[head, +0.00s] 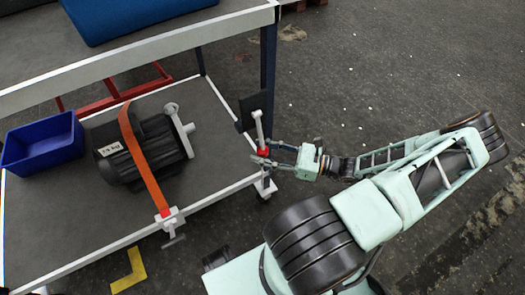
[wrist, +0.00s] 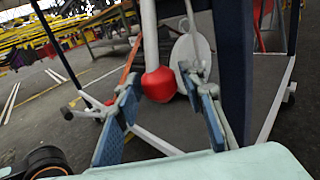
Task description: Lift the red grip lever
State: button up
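The red grip lever is a white bar with a red grip (head: 263,152) at its lower end. It hangs beside the dark plate (head: 253,110) on the cart's near corner post. My gripper (head: 264,153) reaches it from the right, its fingers open around the red grip. In the wrist view the red grip (wrist: 158,85) lies between the two blue-padded fingers, near their tips.
The cart's lower shelf (head: 70,215) holds a dark motor (head: 165,155) under an orange strap (head: 142,158) and a blue bin (head: 42,143). A blue corner post (head: 268,70) stands close behind the lever. The floor to the right is mostly clear.

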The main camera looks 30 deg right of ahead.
grip_shut()
jog(key=shift+s+r, duration=0.1)
jog(key=s+r+p, duration=0.1)
jog(key=p, duration=0.2)
jog(key=shift+s+m+h, duration=0.15)
jog(key=shift+m+h, duration=0.15)
jog(key=shift+m, duration=0.1)
jog(key=s+r+m+g+h+p, duration=0.3)
jog(key=s+r+m+g+p, duration=0.3)
jog(key=r+p, duration=0.5)
jog(key=shift+s+d+g+p, duration=0.2)
jog(key=shift+s+g+p, duration=1.3)
jog(key=shift+p, duration=2.5)
jog(key=shift+s+r+t, duration=0.15)
jog(key=shift+s+t, duration=0.2)
jog(key=shift+t, duration=0.05)
jog(key=shift+o, duration=1.7)
grip_release()
